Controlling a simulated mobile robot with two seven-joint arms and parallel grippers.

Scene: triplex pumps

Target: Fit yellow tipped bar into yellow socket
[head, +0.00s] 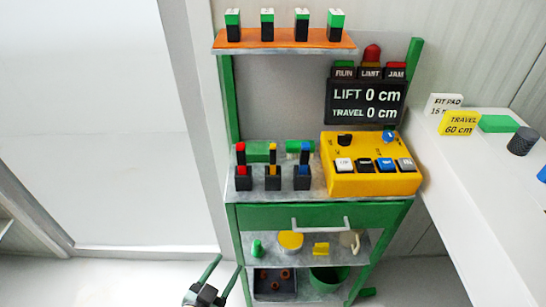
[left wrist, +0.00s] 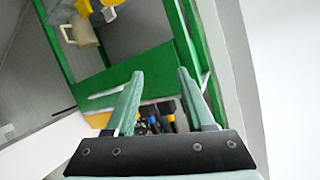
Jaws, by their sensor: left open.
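Three black bars with coloured tips stand upright at the left of the bench in the head view, at three dark sockets. The middle bar (head: 272,154) is at the yellow-marked socket (head: 272,181). A red-marked socket (head: 243,182) is to its left and a blue-marked socket (head: 303,182) to its right. I cannot tell whether each bar is seated or stands behind its socket. My left gripper (head: 208,284) is low, left of the bench, open and empty. In the left wrist view its fingers (left wrist: 159,95) are apart, with small dark and coloured parts beyond them. My right gripper is out of view.
A yellow control box (head: 372,184) stands on the bench's right, below a display (head: 366,103). An orange shelf (head: 285,40) above bears several green-and-white-topped blocks. A drawer (head: 320,215) and lower shelves are below. A white counter (head: 490,190) is at right.

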